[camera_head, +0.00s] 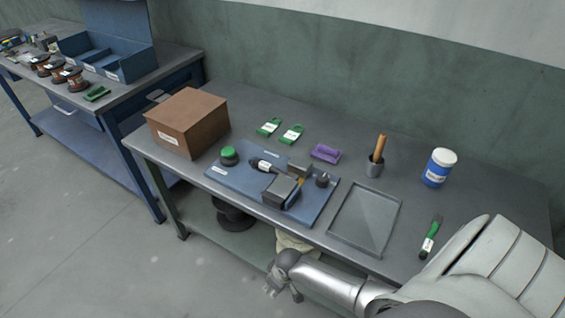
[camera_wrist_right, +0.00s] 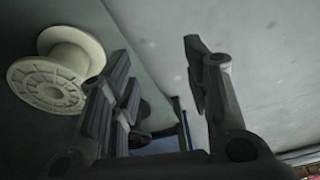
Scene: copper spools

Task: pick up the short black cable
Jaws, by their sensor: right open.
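I cannot pick out a short black cable for sure in either view. A dark tool-like piece with a pale label (camera_head: 262,165) lies on the blue board (camera_head: 225,177) on the right-hand table. My right gripper (camera_head: 284,288) is low in front of that table's front edge, below the tabletop. In the right wrist view my right gripper (camera_wrist_right: 165,95) is open, with nothing between its fingers. My left gripper is in neither view.
A cardboard box (camera_head: 187,112), grey tray (camera_head: 388,240), blue jar (camera_head: 436,177) and green-handled brush (camera_head: 430,240) are on the table (camera_head: 480,192). Below are a dark spool (camera_head: 236,219) and a cream spool (camera_wrist_right: 55,85). Floor at left is clear.

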